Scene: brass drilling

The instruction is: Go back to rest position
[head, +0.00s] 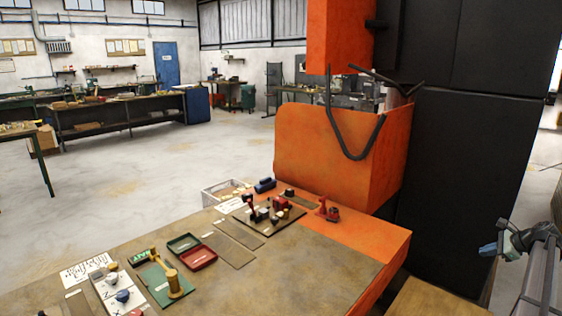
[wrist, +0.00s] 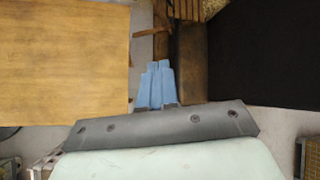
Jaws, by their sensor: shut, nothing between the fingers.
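My gripper (head: 490,249) is at the right edge of the head view, off the right side of the workbench (head: 330,268) and in front of the black machine column. Its blue fingers (wrist: 155,84) show in the wrist view, side by side and together, with nothing between them. The gripper is apart from the bench and touches nothing that I can see.
On the bench are a green tray (head: 184,243), a red tray (head: 196,258), a green plate with a brass-coloured stand (head: 173,282) and a small vise-like fixture (head: 270,210). The orange machine (head: 340,150) and black column (head: 465,160) stand behind. A wooden surface (wrist: 65,60) fills the wrist view's upper left.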

